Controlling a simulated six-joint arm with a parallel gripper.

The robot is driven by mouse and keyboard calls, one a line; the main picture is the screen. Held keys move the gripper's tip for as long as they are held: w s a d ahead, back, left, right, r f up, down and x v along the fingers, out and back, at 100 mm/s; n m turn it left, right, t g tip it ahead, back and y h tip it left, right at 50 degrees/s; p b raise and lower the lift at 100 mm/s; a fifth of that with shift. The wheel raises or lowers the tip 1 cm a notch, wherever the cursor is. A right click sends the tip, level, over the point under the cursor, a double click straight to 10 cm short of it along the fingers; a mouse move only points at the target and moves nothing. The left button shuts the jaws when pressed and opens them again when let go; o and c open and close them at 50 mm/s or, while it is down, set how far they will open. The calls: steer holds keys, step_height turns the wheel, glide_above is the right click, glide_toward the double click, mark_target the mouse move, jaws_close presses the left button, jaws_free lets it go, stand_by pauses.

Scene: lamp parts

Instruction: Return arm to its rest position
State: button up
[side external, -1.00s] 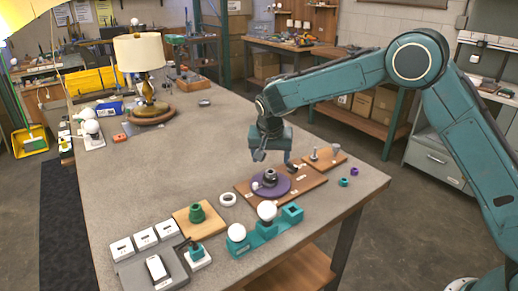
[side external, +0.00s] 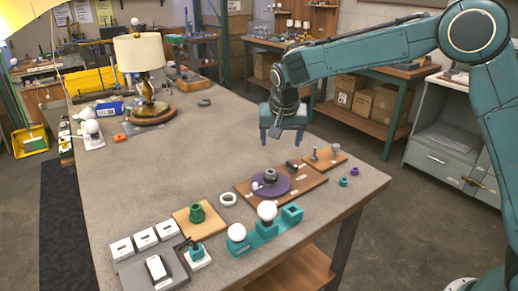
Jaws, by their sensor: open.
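My gripper (side external: 282,142) hangs above the grey table (side external: 190,165), fingers pointing down and spread apart with nothing between them. It is above and behind the brown board (side external: 307,187). On that board sits a purple disc (side external: 271,187) with a grey lamp part (side external: 270,175) on it. A small dark part (side external: 292,164) lies near the board's back edge.
A teal holder (side external: 263,233) with white bulbs stands at the table's front. A green part (side external: 197,212) sits on a wooden square. A white ring (side external: 228,199) lies beside it. A shaded lamp (side external: 142,75) stands at the back left. The table's middle is clear.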

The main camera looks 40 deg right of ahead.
steer(key=s+d+r+n+t+y, duration=0.1)
steer(key=s+d+r+n, duration=0.1)
steer(key=s+r, duration=0.5)
steer(key=s+d+r+n, duration=0.2)
steer(key=s+d+r, duration=0.15)
steer(key=s, duration=0.75)
steer(key=s+f+n+t+y, duration=0.1)
steer(key=s+f+n, duration=0.1)
steer(key=s, duration=1.6)
steer(key=shift+s+a+n+y, duration=0.15)
steer(key=shift+s+n+y, duration=0.15)
steer(key=shift+n, duration=0.5)
steer(key=shift+w+f, duration=0.1)
